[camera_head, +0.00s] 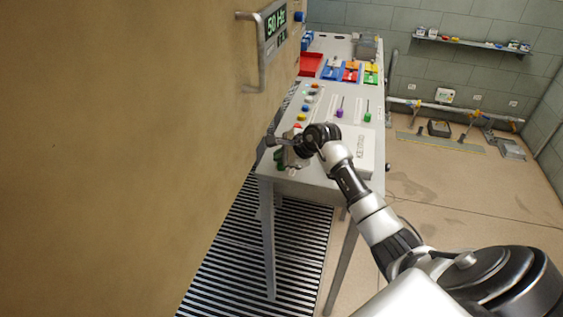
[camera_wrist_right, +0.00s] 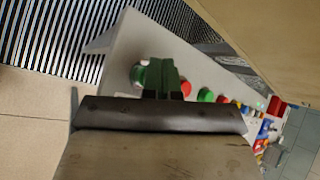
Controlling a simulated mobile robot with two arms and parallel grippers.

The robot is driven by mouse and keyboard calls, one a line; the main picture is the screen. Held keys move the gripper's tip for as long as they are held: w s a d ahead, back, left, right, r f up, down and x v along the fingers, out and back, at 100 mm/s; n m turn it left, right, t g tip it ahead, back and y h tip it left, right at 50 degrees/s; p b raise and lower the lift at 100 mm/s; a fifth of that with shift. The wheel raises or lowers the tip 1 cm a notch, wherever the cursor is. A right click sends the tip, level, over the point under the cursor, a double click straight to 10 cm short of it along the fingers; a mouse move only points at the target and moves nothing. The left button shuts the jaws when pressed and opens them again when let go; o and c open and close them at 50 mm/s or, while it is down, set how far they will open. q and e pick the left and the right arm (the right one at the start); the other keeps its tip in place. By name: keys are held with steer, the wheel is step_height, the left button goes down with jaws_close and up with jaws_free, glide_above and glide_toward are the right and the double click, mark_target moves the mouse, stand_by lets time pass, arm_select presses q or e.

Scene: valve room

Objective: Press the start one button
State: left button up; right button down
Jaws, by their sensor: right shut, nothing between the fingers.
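In the right wrist view a green button (camera_wrist_right: 137,74) is nearest, partly hidden behind the fingers, with a red button (camera_wrist_right: 186,88) and another green button (camera_wrist_right: 205,95) beyond. No label is readable, so I cannot tell which is start one. My right gripper (camera_head: 281,161) is over the near left corner of the table. Its green-tipped fingers (camera_wrist_right: 161,78) are shut and empty, close to the nearest green button; contact cannot be told. My left gripper is out of view.
A tan cabinet wall with a metal handle (camera_head: 263,52) and a "50 Hz" display (camera_head: 276,22) stands close on the left. Colored bins (camera_head: 351,72) and small levers (camera_head: 339,109) are farther along the table. The floor right of the table is mostly clear.

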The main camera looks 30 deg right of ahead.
steer(key=shift+r, duration=0.55)
steer(key=shift+r+p, duration=1.6)
steer(key=shift+r, duration=0.95)
steer(key=shift+f, duration=0.1)
